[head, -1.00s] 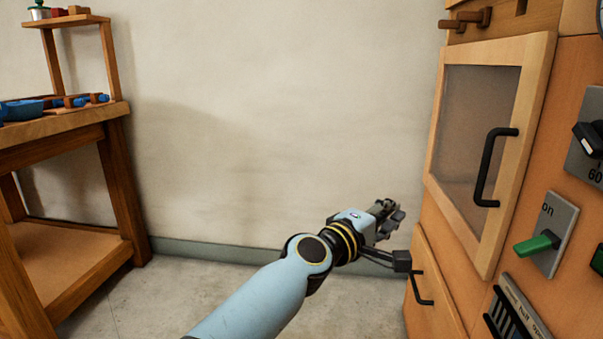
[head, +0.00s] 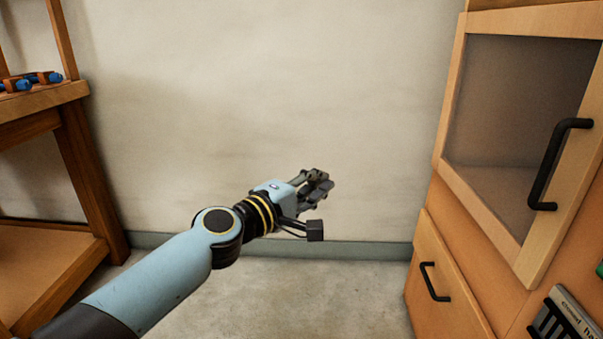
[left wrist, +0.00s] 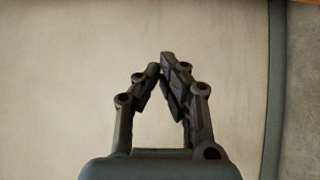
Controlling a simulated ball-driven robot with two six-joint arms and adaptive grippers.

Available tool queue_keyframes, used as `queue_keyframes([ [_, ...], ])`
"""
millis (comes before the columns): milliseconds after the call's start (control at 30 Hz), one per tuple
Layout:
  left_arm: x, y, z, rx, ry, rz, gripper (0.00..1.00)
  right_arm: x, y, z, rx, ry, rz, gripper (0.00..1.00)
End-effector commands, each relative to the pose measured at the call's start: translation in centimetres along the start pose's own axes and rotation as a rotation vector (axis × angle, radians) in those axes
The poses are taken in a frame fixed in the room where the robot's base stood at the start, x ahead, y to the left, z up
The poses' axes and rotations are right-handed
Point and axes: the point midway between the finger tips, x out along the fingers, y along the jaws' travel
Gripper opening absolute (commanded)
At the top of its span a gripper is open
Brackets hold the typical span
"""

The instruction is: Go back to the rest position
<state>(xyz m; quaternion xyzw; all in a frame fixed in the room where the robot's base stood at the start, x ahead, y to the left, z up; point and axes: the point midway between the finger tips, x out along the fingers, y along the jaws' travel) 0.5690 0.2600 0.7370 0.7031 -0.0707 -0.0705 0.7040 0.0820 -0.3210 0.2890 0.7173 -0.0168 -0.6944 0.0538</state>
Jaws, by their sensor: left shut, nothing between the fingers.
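My left gripper (head: 322,184) is in the middle of the head view, on the pale blue left arm that comes in from the lower left. It points to the right, in front of the bare wall. In the left wrist view my left gripper (left wrist: 163,66) is shut with its fingertips together and nothing between them. It touches nothing that I can see. My right gripper does not show in any view.
A wooden cabinet (head: 452,275) stands at the right, with a windowed door (head: 525,110), a black handle (head: 556,165) and a lower drawer handle (head: 434,282). A wooden workbench (head: 45,108) stands at the left. The floor (head: 310,290) between them is clear.

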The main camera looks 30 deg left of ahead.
Motion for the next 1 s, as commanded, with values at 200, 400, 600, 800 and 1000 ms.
queue_keyframes([
  [200,-0.1,0.0,-0.2,0.000,0.000,-0.001,0.00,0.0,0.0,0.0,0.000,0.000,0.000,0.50],
  [400,-1.0,0.1,0.1,-0.011,0.002,-0.022,0.00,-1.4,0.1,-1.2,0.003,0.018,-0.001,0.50],
  [600,-6.5,-11.1,0.2,0.088,0.023,-0.310,0.00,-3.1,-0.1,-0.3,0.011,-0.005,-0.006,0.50],
  [800,-17.2,-24.3,1.3,0.348,-0.064,-0.677,0.00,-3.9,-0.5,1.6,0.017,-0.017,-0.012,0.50],
  [1000,-31.3,-33.7,3.5,0.613,-0.280,-1.001,0.00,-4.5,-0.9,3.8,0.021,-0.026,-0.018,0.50],
])
